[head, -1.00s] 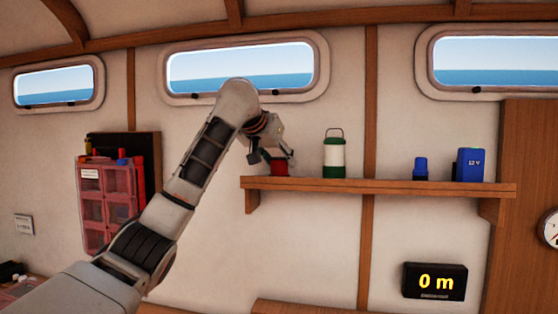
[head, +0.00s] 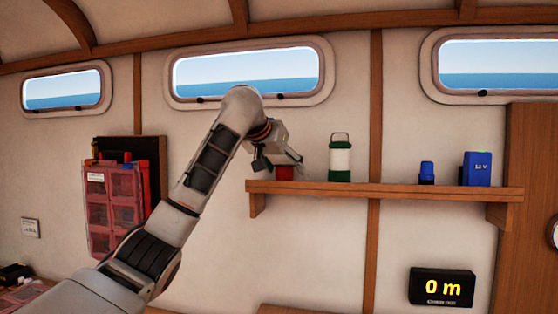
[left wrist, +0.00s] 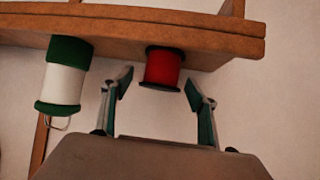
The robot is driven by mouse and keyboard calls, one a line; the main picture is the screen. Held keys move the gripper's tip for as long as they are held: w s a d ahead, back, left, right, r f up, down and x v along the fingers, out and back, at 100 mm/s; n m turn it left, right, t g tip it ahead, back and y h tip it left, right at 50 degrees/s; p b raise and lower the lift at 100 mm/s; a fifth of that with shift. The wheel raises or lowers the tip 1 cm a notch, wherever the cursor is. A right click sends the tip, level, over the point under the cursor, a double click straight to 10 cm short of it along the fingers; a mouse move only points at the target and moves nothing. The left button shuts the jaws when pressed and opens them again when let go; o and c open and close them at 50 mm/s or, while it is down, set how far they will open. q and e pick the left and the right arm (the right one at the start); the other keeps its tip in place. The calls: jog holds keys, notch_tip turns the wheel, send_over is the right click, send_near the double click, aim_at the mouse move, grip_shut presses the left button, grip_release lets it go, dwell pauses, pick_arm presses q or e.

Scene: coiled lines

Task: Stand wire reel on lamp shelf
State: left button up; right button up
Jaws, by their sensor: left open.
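The wire reel (head: 285,173), red with dark end flanges, stands upright on the lamp shelf (head: 390,190) near its left end. In the left wrist view, which shows the scene upside down, the reel (left wrist: 163,67) rests against the shelf board (left wrist: 130,25). My left gripper (head: 284,160) is open at the reel. In the wrist view its two fingertips (left wrist: 158,86) are apart, one to each side of the reel's free end, with visible gaps and no clear contact. In the head view the gripper partly hides the reel's top. My right gripper is not in view.
A green and white lantern (head: 340,160) stands on the shelf right of the reel. A small blue item (head: 427,173) and a blue 12 V battery (head: 477,169) stand further right. The shelf between lantern and blue item is clear. A pink drawer organiser (head: 112,210) hangs at left.

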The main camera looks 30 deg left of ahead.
pick_arm(q)
jog(key=v, duration=1.2)
